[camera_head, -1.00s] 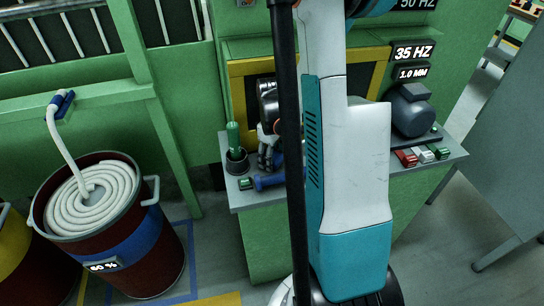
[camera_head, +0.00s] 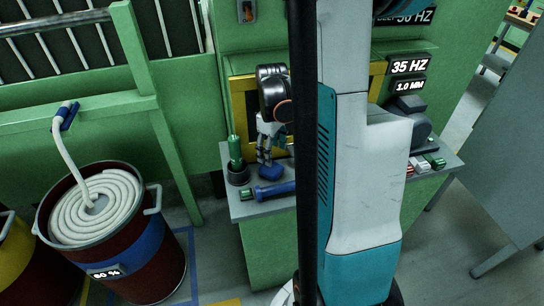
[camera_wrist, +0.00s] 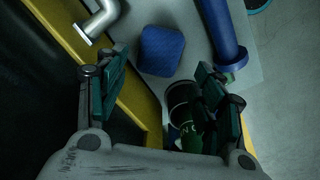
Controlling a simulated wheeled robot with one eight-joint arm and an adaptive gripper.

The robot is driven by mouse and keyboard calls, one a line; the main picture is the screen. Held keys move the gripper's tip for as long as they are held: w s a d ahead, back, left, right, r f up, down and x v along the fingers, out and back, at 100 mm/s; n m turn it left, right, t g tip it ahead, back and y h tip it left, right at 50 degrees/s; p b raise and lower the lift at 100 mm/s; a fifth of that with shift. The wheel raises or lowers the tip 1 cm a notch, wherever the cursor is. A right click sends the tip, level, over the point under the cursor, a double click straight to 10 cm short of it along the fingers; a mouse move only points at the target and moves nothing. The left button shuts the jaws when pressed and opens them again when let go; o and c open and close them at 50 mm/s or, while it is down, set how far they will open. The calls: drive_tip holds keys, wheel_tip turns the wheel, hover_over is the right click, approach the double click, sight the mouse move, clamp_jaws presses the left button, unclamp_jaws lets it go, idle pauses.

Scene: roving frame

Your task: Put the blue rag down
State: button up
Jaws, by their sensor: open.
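The blue rag (camera_head: 271,172) is a small, folded-looking blue pad lying on the grey shelf (camera_head: 246,211) in front of the green machine. It also shows in the wrist view (camera_wrist: 162,50), flat on the grey surface beside a yellow edge. My gripper (camera_head: 266,160) hangs just above and behind the rag. In the wrist view my gripper (camera_wrist: 157,70) has its fingers wide apart, with the rag beyond the tips and nothing between them. My arm column hides part of the shelf in the head view.
A blue cylinder (camera_head: 274,190) lies right in front of the rag. A green-handled item (camera_head: 235,150) stands in a dark cup (camera_head: 237,174) to the left. A metal pipe (camera_wrist: 101,18) shows near the rag. A drum with coiled hose (camera_head: 115,240) stands on the floor at left.

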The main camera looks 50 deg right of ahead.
drive_tip(key=shift+r+p, duration=0.4)
drive_tip(key=shift+r, duration=1.5)
